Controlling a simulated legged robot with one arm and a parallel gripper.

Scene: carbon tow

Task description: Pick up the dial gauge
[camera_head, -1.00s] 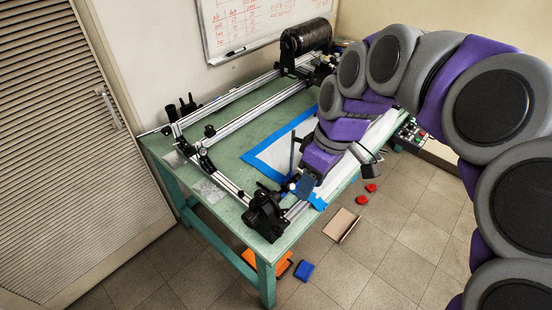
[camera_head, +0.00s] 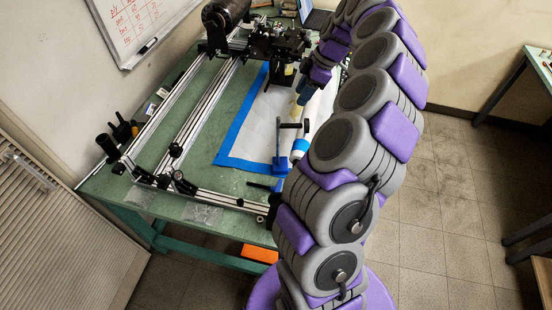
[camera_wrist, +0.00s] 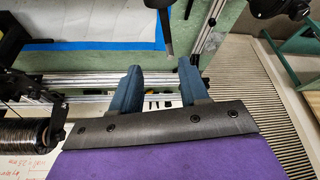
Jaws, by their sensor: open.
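I cannot make out the dial gauge for certain in either view. Several small pale and dark items (camera_wrist: 160,100) lie beyond the rails in the wrist view, partly behind my fingers; they are too small to tell apart. My gripper (camera_wrist: 160,66) shows two blue fingers apart with nothing held between them. The fingers overlap the metal rails in the picture. In the head view my gripper (camera_head: 301,92) is small and partly hidden by my arm, above the white sheet.
The green table (camera_head: 225,95) carries long metal rails (camera_head: 190,105) and a black carbon spool (camera_head: 226,12). Black cups (camera_head: 122,130) stand at the left edge. The wall holds a whiteboard (camera_head: 140,25).

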